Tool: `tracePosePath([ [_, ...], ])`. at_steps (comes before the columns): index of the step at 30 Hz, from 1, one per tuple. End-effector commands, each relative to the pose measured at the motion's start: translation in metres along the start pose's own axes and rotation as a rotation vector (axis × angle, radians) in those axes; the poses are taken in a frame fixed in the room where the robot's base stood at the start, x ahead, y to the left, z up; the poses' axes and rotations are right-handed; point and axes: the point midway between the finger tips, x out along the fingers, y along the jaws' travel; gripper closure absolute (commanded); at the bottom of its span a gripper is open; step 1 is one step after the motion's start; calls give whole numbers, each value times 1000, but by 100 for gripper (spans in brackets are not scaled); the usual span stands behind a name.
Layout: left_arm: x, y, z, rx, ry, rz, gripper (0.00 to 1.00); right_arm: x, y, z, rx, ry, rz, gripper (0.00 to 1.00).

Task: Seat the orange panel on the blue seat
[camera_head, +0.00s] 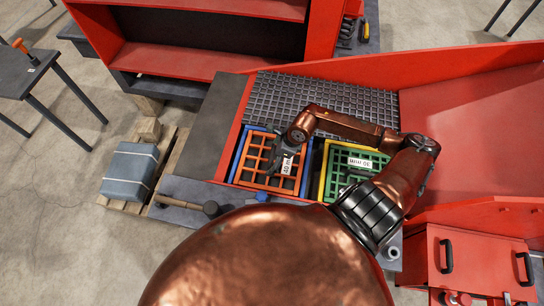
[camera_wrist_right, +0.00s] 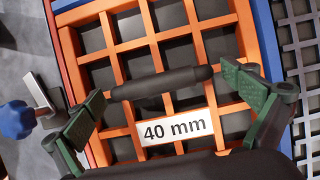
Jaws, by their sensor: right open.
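The orange panel (camera_head: 262,178) is a square grid with a dark bar handle and a white "40 mm" label. It lies inside the blue seat (camera_head: 238,158), whose blue edges show around it; I cannot tell whether it sits fully flush. In the right wrist view the orange panel (camera_wrist_right: 122,47) fills the middle, with the blue seat (camera_wrist_right: 265,28) along its right and top edges. My right gripper (camera_head: 281,160) is over the panel. In the wrist view its fingers (camera_wrist_right: 166,92) are spread apart, one near each end of the handle. My left gripper is out of view.
A green panel (camera_head: 352,180) in a yellow frame (camera_head: 324,172) lies to the right, partly under my right arm. Dark grating (camera_head: 330,98) is behind. A blue knob (camera_head: 262,197) and a dark-headed tool (camera_head: 210,208) are at the near edge. Red walls (camera_head: 440,68) rise at right.

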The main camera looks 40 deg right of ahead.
Motion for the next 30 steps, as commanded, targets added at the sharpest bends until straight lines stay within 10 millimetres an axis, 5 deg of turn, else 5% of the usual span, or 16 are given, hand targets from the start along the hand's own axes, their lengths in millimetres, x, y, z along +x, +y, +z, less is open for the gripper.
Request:
tracePosePath([
  [5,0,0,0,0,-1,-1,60,-16,-1,0,-3,-1,-4,0],
  [18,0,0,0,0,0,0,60,-100,-1,0,-3,-2,-3,0],
  [30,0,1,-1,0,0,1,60,-121,-1,2,-1,-6,-1,0],
])
